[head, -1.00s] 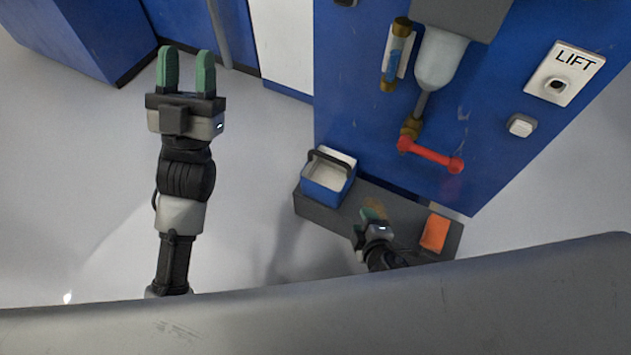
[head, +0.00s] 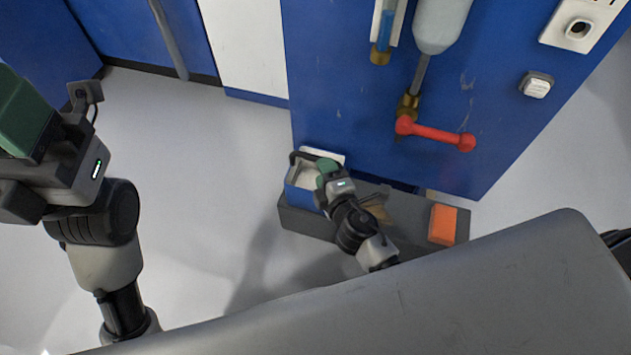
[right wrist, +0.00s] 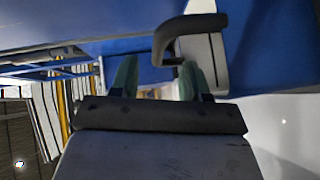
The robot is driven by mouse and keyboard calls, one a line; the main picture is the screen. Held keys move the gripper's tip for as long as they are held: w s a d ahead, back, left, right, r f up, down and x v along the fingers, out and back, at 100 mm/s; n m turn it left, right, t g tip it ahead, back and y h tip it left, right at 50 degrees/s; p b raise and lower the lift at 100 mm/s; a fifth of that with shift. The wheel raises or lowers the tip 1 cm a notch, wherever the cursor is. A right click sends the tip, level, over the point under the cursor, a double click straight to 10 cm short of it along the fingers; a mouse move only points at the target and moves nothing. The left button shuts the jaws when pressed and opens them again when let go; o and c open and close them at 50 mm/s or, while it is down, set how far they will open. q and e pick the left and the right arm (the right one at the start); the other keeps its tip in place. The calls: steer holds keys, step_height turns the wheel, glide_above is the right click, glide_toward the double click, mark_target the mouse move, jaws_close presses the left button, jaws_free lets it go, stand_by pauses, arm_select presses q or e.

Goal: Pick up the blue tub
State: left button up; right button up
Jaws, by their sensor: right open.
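The blue tub (head: 302,197) has a pale inside and a black handle (head: 301,157). It stands on the left end of a low grey ledge (head: 302,222) in the head view. My right gripper (head: 326,168) is over the tub's right side, hiding part of it. In the right wrist view, the open green fingers reach toward the black handle (right wrist: 195,24), which shows at and just beyond the right fingertip. I cannot tell whether they touch. My left gripper (head: 22,112) is at the left edge, partly cut off, far from the tub; its opening is not clear.
An orange block (head: 442,224) lies on the right part of the ledge. The pale floor left of the ledge is clear.

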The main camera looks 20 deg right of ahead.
steer(key=w, duration=0.3)
steer(key=w+b, duration=0.1)
steer(key=shift+w+d+f, duration=0.15)
steer(key=shift+w+f, duration=0.2)
jaws_close()
